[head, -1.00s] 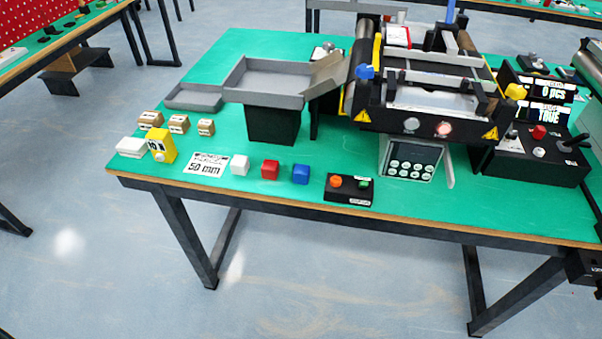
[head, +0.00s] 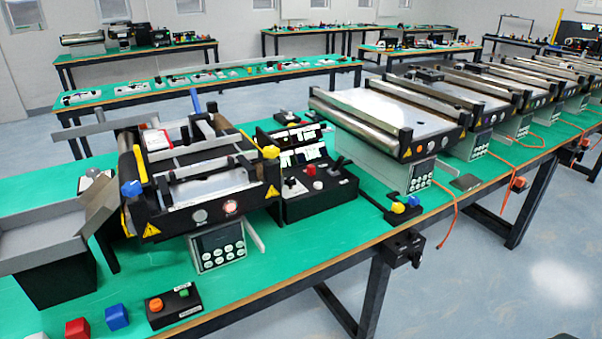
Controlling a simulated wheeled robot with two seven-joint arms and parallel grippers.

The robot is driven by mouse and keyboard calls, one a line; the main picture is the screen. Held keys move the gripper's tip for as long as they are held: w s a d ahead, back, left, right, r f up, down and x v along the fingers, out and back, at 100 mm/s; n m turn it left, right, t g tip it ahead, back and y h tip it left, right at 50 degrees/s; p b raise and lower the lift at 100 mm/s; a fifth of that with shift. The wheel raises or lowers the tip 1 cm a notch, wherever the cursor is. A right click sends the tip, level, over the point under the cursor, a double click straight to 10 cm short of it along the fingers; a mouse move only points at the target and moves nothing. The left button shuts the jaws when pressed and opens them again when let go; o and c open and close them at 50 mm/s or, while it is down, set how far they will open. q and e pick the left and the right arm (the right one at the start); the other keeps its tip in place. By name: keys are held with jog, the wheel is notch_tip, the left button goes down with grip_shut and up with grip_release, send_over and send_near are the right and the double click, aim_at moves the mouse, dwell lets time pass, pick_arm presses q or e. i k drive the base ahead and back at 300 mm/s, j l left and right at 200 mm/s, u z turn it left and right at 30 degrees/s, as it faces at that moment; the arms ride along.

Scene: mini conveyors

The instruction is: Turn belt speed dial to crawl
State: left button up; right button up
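A black control box (head: 316,195) stands on the green bench right of the near conveyor. It carries a red button (head: 311,170), small pale controls (head: 318,185) and a black lever (head: 341,164). Two lit displays (head: 300,157) stand behind it. The near mini conveyor (head: 200,185) has round lit buttons on its front and a keypad panel (head: 218,247) below. I cannot tell which control is the belt speed dial, and no crawl marking is readable. Neither of my grippers is in view.
A small box with orange and green buttons (head: 174,305) and a blue cube (head: 117,317) lie near the front edge. A grey tray (head: 40,235) stands at the left. More conveyors (head: 400,120) line the right. A black fixture (head: 407,246) projects from the bench edge.

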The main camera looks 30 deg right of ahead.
aim_at(290, 182)
jog(key=z, duration=2.15)
jog(key=k+j+z, duration=0.1)
jog(key=k+j, duration=0.3)
